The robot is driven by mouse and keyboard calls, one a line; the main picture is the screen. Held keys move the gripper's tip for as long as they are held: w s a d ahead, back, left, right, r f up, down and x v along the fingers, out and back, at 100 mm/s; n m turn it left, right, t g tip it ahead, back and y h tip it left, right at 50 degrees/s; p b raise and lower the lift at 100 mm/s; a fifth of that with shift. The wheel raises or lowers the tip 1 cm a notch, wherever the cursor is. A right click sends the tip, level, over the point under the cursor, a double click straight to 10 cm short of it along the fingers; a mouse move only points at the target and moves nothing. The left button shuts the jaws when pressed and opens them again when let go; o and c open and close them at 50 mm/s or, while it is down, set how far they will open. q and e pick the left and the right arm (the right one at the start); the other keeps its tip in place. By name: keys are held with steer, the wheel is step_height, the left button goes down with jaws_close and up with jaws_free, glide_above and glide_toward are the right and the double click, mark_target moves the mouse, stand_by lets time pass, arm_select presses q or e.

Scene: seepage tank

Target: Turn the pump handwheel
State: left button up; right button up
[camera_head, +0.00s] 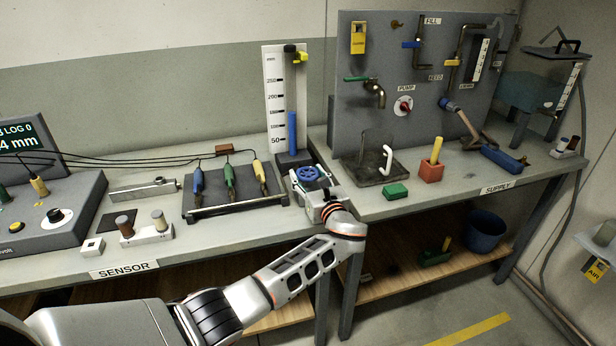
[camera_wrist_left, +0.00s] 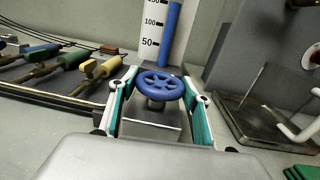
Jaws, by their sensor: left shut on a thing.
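The blue handwheel (camera_head: 307,173) sits low in front of the scale column, near where the sensor and supply benches meet. It also shows in the left wrist view (camera_wrist_left: 160,84), on a short hub above a grey block. My left gripper (camera_head: 311,182) reaches it from the front. In the left wrist view its teal-padded fingers (camera_wrist_left: 159,90) stand on either side of the wheel and are shut on its rim. The fingers partly hide the base. My right gripper is in neither view.
A white scale (camera_head: 284,100) with a blue column stands behind the wheel. To the left is a rack (camera_head: 235,205) with coloured-handled probes. To the right are a metal tray (camera_head: 370,176), a green block (camera_head: 395,191) and an orange holder (camera_head: 431,172).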

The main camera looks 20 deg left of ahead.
mark_target(308, 173)
arm_select(q)
steer(key=o, duration=1.1)
steer(key=shift+a, duration=0.1)
steer(key=shift+o, duration=0.2)
steer(key=shift+r, duration=5.05)
steer(key=shift+f, duration=0.1)
